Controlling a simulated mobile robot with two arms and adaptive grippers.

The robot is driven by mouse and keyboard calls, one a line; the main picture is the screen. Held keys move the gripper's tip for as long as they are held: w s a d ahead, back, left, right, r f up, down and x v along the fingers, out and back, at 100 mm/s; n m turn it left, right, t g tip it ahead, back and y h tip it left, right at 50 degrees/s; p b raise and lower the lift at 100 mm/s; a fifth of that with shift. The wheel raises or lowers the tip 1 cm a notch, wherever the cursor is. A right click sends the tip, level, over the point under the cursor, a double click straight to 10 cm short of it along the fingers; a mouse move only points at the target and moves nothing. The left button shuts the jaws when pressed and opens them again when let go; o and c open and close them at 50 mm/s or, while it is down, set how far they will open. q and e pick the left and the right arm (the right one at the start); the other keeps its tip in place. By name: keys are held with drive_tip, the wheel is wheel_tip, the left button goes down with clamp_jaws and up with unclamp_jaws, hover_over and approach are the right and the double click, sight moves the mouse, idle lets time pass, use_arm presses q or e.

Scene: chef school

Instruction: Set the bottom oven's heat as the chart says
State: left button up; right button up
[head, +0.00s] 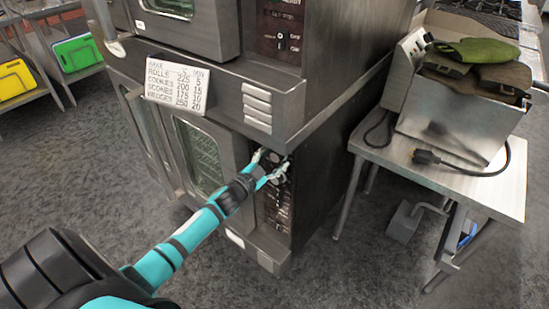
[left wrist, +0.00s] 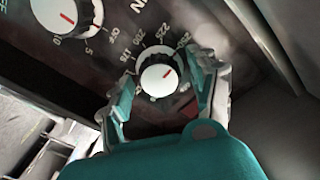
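The bottom oven (head: 198,155) has a dark control panel on its right side. My left gripper (head: 272,168) is at the upper part of this panel. In the left wrist view its fingers (left wrist: 165,98) stand open on either side of a white heat dial (left wrist: 155,82), with gaps visible. The dial's red mark points up and right, roughly toward the 250 end; the exact setting is hard to tell. Numbers near 175, 200, 225 and 250 ring it. The chart (head: 178,85) lists rolls 225, cookies 200, scones 175, wedges 250, with minutes. My right gripper is not in view.
A second white knob (left wrist: 68,14), marked 5 and 10, sits up and left of the dial. The top oven's panel (head: 281,28) is above. A steel side table (head: 440,178) with a metal box, green cloths and a cable stands right.

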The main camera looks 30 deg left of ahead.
use_arm(q)
drive_tip(key=s, duration=1.2)
drive_tip(key=shift+a, duration=0.45)
